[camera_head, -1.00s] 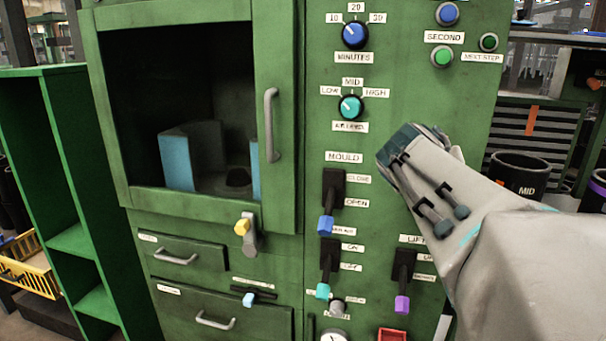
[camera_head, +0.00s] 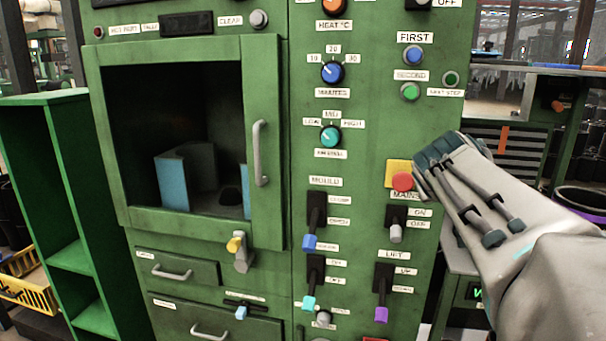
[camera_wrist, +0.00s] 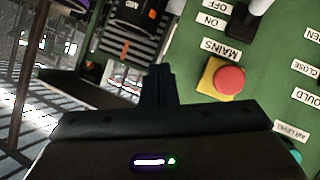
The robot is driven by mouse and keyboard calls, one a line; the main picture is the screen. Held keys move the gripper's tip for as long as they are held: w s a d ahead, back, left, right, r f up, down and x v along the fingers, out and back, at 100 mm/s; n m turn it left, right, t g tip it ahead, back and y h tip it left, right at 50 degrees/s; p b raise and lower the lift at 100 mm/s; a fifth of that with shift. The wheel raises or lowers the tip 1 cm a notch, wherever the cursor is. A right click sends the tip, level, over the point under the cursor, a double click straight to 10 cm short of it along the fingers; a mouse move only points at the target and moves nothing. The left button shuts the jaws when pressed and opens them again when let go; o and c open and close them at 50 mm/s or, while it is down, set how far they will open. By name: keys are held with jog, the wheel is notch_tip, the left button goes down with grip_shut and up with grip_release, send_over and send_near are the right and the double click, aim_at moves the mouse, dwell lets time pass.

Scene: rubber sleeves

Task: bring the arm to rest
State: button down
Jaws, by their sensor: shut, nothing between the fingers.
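My gripper (camera_head: 428,160) is shut and empty. In the head view it is at the right of the green machine's panel (camera_head: 285,90), close to the red button (camera_head: 402,182) on its yellow plate. I cannot tell whether it touches the panel. In the wrist view my dark fingers (camera_wrist: 159,85) point up the picture. The red button (camera_wrist: 229,80) is to their right, apart from them in that picture, next to the MAINS label (camera_wrist: 221,50).
The panel carries several knobs and levers, including a blue-tipped lever (camera_head: 314,225) and a purple-tipped lever (camera_head: 381,298). A door with a grey handle (camera_head: 261,152) encloses a dark chamber. A green shelf (camera_head: 65,215) stands at the left. A black bin (camera_wrist: 139,20) is beyond the machine's edge.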

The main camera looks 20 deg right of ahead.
jog(key=s+a+f+n+g+y+p, duration=0.1)
jog(key=s+a+f+y+p, duration=0.1)
jog(key=a+p, duration=0.4)
jog(key=s+a+f+n+g+y+p, duration=0.2)
jog(key=a+p, duration=0.4)
jog(key=a, duration=0.7)
jog(key=s+a+f+n+g+y+p, duration=0.1)
jog(key=s+a+y+p, duration=0.3)
jog(key=a, duration=0.6)
jog(key=f+g+y+p, duration=0.1)
jog(key=y+p, duration=0.1)
jog(key=shift+s+f+p, duration=0.2)
jog(key=shift+f+p, duration=0.2)
